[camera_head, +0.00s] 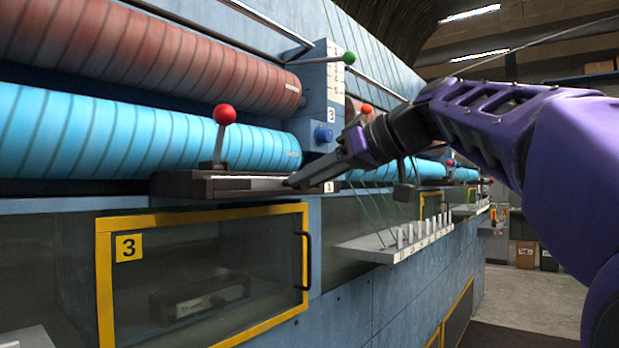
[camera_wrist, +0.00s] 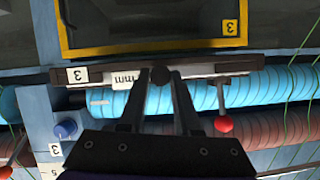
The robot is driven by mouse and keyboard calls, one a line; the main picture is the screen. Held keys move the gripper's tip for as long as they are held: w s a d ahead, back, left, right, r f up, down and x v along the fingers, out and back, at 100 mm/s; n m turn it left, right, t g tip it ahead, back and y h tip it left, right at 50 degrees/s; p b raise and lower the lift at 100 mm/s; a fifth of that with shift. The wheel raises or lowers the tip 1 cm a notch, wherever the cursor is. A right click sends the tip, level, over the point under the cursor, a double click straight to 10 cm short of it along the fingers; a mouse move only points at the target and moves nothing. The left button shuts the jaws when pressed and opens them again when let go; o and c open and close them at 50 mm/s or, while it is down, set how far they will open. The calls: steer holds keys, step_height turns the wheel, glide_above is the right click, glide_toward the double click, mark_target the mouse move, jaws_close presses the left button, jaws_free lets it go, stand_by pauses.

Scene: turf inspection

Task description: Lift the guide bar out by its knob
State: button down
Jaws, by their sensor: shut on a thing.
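The guide bar (camera_head: 248,184) appears as a pale strip lying in a dark holder (camera_head: 170,186) on the machine's front ledge. In the wrist view a white piece marked "mm" (camera_wrist: 126,80) shows left of the fingertips. My gripper (camera_head: 291,183) reaches in from the right, its tips at the right part of the bar. In the wrist view my gripper (camera_wrist: 160,82) is shut on a dark round knob (camera_wrist: 160,75), which sits between the fingertips. The bar still looks level within the holder. In the head view the fingers hide the knob.
A red-balled lever (camera_head: 224,115) stands behind the holder's left part. Blue (camera_head: 130,135) and red-brown (camera_head: 150,55) rollers lie behind. A yellow-framed window marked 3 (camera_head: 205,213) is below. A shelf with white pegs (camera_head: 385,243) juts out at right, with threads above it.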

steer(key=shift+r, duration=0.15)
steer(key=shift+r+p, duration=0.9)
steer(key=shift+r, duration=0.05)
stand_by(0.5)
steer(key=s+d+b, duration=0.2)
steer(key=s+d, duration=0.3)
steer(key=d, duration=0.2)
steer(key=shift+s+b, duration=0.3)
steer(key=shift+b, duration=0.05)
stand_by(1.0)
steer(key=shift+w, duration=0.1)
